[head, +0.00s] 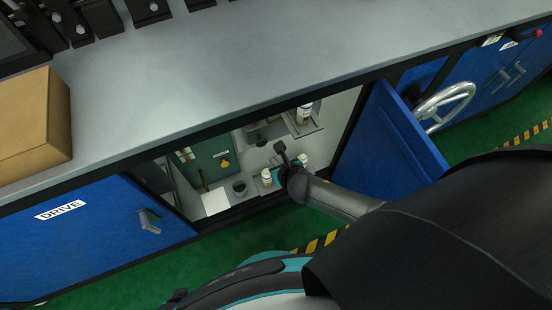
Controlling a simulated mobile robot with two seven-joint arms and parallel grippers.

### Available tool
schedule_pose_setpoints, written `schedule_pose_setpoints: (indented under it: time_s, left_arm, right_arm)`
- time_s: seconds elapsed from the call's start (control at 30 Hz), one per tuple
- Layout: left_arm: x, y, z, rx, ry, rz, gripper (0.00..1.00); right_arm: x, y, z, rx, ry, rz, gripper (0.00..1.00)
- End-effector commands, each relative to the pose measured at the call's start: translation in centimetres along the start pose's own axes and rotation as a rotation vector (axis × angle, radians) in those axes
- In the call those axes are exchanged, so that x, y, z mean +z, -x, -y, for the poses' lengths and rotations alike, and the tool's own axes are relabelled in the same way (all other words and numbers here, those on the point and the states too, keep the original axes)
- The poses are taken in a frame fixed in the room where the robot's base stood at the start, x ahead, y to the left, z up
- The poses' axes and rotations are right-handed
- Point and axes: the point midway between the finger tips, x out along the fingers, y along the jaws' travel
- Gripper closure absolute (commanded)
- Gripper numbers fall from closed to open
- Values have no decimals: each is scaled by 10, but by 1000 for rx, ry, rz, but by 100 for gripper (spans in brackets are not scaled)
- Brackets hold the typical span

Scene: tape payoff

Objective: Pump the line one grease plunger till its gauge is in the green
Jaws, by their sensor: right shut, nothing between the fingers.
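My right gripper (281,148) reaches into an open compartment under the workbench, coming in from the lower right. It is shut and holds nothing. It is in front of the compartment's pale interior, next to small white containers (266,177). I cannot tell whether it touches anything. I cannot make out the line one grease plunger or its gauge; they may be hidden behind the gripper or too small to tell. My left gripper is not in view.
An open blue door (390,138) stands right of the compartment; a closed DRIVE door (90,240) is at left. Inside are a green panel (209,159), a dark cup (240,188) and a shelf with a white bottle (304,113). A handwheel (443,104) is farther right. A cardboard box (35,125) sits on the bench.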

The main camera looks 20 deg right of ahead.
Motion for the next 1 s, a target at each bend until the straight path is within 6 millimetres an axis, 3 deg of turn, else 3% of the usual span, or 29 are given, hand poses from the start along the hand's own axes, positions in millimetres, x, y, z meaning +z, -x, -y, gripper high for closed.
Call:
schedule_pose_setpoints:
  time_s: [0.67,0.83,1.0]
  left_arm:
    - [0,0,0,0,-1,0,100]
    - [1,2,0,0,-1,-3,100]
    - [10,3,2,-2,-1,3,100]
  right_arm:
    - [-4,0,2,-4,-33,-10,100]
    - [-35,0,16,-34,-323,-77,100]
    - [-87,7,36,-121,-825,-165,100]
